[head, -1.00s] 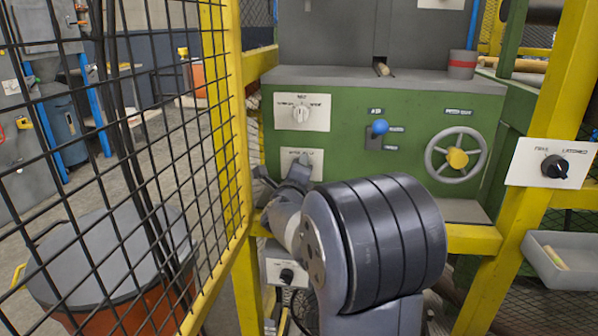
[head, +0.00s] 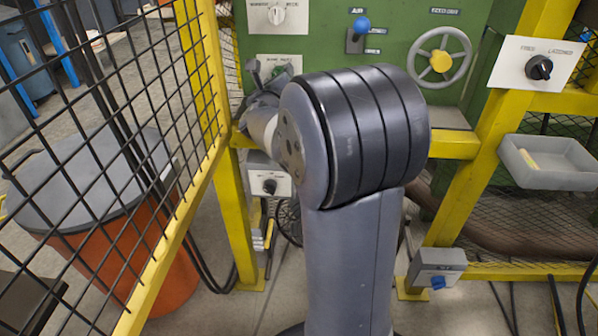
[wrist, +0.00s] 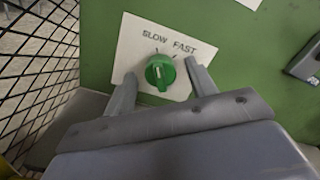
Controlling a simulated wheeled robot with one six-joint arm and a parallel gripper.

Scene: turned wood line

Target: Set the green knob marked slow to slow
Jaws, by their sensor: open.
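The green knob (wrist: 160,72) sits on a white plate (wrist: 127,48) lettered SLOW on the left and FAST on the right, on a green panel. Its grip ridge runs roughly up and down in the wrist view; I cannot tell which mark it points at. My gripper (wrist: 160,70) is open, with one finger on each side of the knob and visible gaps between. In the head view, my gripper (head: 264,80) is in front of the plate (head: 291,61), and the green knob (head: 277,72) is partly hidden behind it.
A yellow-framed mesh fence (head: 205,100) stands close on the left. A blue-knobbed lever (head: 361,27) and a handwheel (head: 440,61) are to the right on the panel. A black knob (head: 270,186) sits below, with another (head: 539,67) on the right post beside a grey tray (head: 550,160).

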